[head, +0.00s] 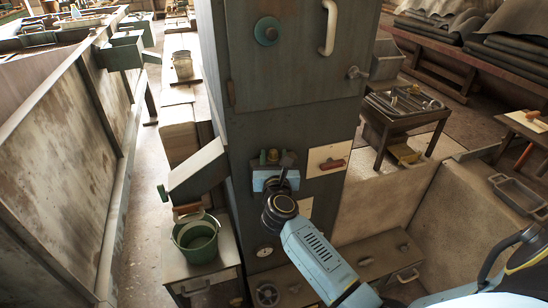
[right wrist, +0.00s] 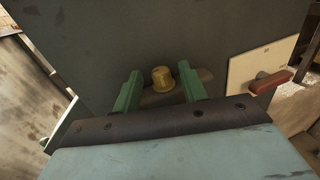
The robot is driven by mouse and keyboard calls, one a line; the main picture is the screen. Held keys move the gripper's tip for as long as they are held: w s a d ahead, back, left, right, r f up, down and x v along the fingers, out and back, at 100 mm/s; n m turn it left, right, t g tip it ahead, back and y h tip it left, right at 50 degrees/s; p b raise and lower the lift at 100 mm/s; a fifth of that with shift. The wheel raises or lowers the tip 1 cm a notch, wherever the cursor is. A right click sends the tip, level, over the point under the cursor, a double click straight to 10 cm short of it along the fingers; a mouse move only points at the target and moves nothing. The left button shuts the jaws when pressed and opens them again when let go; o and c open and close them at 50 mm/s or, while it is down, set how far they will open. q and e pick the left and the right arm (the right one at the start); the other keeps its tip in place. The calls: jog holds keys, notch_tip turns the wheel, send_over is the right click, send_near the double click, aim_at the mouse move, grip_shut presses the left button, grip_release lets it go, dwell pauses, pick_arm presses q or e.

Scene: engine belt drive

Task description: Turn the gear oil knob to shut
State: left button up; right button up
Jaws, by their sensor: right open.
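A small brass-coloured knob (right wrist: 162,79) sticks out from the dark cabinet front (right wrist: 100,40) in the right wrist view. My right gripper (right wrist: 160,69) is open, with one green finger on each side of the knob. Gaps show between the knob and both fingers, so it is not gripped. In the head view my right gripper (head: 273,162) is at the cabinet front, and the knob shows small between its fingers. A red handle (right wrist: 272,80) sits on a cream plate (right wrist: 250,65) to the right. No readable label shows which is the gear oil knob. My left gripper is not in view.
The red handle (head: 332,163) is close to the right of my gripper. A sloped grey box (head: 196,173) juts out on the left, above a green bucket (head: 196,240). A round dial (head: 264,251) is lower on the cabinet. A metal tray table (head: 405,105) stands right.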

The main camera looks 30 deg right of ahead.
jog(key=shift+w+d, duration=0.1)
jog(key=shift+w, duration=0.1)
grip_shut()
